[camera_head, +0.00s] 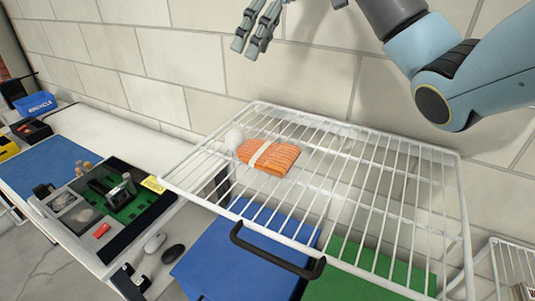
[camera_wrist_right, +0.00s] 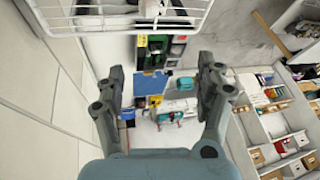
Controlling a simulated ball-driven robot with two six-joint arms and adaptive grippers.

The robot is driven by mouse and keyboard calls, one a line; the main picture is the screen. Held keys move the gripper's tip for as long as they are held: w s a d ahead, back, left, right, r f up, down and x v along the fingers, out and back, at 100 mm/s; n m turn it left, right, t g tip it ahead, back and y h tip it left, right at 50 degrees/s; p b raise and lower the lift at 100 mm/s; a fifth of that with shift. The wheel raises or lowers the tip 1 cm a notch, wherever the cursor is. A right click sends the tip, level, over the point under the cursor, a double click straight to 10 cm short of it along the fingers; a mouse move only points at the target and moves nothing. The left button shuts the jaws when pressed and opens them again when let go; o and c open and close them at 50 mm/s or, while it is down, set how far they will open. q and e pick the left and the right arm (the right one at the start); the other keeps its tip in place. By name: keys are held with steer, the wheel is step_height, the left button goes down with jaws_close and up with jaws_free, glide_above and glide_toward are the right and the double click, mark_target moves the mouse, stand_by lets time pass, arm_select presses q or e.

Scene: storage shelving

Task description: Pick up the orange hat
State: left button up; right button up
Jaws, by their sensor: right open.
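The orange hat (camera_head: 268,157) lies on the white wire shelf (camera_head: 392,200), toward its left back part. It has a pale band across it and a white pompom at its left end. My right gripper (camera_head: 243,43) is in the air above and behind the shelf, near the wall, apart from the hat. In the right wrist view my right gripper (camera_wrist_right: 163,80) is open with nothing between its fingers. The hat cannot be made out in that view. My left gripper is not in view.
A workbench (camera_head: 120,130) with a tool tray (camera_head: 115,205) stands at the left. A tiled wall (camera_head: 310,75) is behind. The shelf around the hat is clear.

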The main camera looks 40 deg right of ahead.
steer(key=b, duration=0.9)
glide_toward(238, 132)
steer(key=x, duration=0.5)
steer(key=shift+a+f, duration=0.1)
steer(key=shift+f, duration=0.05)
steer(key=p+x, duration=0.1)
steer(key=x, duration=0.4)
steer(key=shift+w+f, duration=0.1)
steer(key=shift+f, duration=0.05)
steer(key=c, duration=1.4)
